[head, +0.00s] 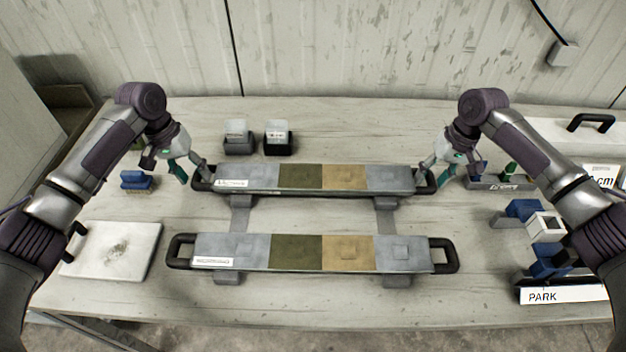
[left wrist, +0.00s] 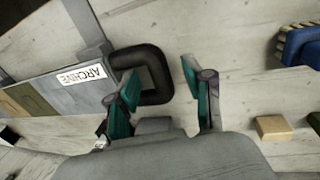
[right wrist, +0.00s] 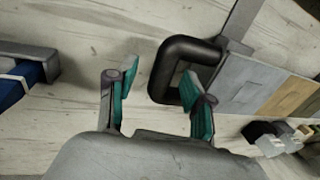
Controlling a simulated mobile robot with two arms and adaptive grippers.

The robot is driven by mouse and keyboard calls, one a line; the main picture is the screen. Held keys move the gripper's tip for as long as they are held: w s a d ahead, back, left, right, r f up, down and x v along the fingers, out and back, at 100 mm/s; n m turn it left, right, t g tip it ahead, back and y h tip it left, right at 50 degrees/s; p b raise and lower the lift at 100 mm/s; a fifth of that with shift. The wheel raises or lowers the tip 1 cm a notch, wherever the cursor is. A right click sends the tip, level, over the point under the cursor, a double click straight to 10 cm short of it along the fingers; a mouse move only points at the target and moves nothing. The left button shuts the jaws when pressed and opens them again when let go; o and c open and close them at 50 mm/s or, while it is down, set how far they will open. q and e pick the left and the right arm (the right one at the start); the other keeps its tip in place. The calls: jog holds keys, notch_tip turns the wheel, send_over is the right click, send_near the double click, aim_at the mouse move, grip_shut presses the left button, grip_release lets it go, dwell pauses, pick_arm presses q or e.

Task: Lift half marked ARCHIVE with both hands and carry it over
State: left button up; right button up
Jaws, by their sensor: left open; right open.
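The half marked ARCHIVE (head: 300,178) is the far one of two long core halves, with grey, olive and tan segments and a black loop handle at each end. I cannot tell how deep the fingers reach. The half rests on grey supports (head: 241,202).
The near half (head: 345,252) lies parallel in front on the same supports. A white slab (head: 112,250) lies at left, with a blue brush (head: 136,180) behind it. Two small containers (head: 278,140) stand at the back. Blue and white blocks (head: 545,225) and a PARK sign (head: 562,295) crowd the right.

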pick_arm(q)
jog(key=shift+d+f, duration=0.1)
jog(key=shift+f, duration=0.45)
pick_arm(e)
jog(key=shift+a+f, duration=0.1)
jog(key=shift+f, duration=0.4)
pick_arm(q)
grip_shut()
pick_arm(e)
grip_shut()
pick_arm(q)
jog(key=shift+w+r, duration=0.15)
jog(key=shift+r, duration=0.1)
pick_arm(e)
jog(key=shift+w+r, duration=0.15)
jog(key=shift+r, duration=0.1)
